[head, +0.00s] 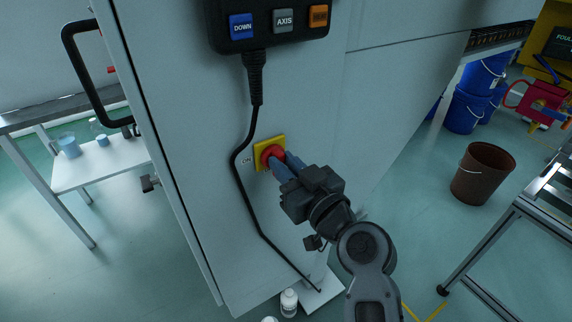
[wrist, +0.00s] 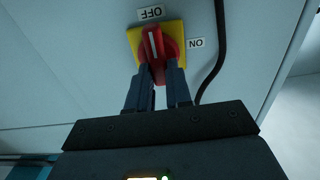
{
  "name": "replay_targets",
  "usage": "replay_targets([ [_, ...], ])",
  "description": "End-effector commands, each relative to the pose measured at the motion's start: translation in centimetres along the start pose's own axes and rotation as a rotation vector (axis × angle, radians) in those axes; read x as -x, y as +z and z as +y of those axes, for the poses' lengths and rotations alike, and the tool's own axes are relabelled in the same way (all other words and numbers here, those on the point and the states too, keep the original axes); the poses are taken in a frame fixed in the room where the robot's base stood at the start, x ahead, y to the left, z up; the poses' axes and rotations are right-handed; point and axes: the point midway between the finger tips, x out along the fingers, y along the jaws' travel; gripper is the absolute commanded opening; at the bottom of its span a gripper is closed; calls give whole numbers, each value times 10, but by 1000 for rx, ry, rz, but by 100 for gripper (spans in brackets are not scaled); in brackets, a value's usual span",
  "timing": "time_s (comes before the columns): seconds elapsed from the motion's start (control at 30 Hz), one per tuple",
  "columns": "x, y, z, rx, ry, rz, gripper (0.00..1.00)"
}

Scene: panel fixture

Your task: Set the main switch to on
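The main switch is a red rotary knob (head: 270,154) on a yellow square plate (head: 261,141), mounted on the pale cabinet side. In the wrist view, the red knob (wrist: 153,45) has its white line pointing at the OFF label (wrist: 150,13). The ON label (wrist: 196,43) is at the plate's right there; in the head view, the ON label (head: 247,161) is left of the plate. My gripper (wrist: 158,72) has one finger on each side of the knob's grip and looks shut on it. In the head view, my gripper (head: 281,163) hides part of the knob.
A black cable (head: 236,175) hangs from the button pendant (head: 270,22) and passes close beside the switch. A black door handle (head: 80,75) sticks out at the left. A white bottle (head: 289,303) stands on the floor below. Floor at the right, near a brown bin (head: 482,172), is open.

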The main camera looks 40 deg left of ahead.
Motion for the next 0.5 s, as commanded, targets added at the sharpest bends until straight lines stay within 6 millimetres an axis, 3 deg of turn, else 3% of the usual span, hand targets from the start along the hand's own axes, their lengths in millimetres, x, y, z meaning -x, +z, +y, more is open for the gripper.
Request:
replay_targets([
  [0.2,0,0,0,0,0,0,0],
  [0.5,0,0,0,-13,0,0,0],
])
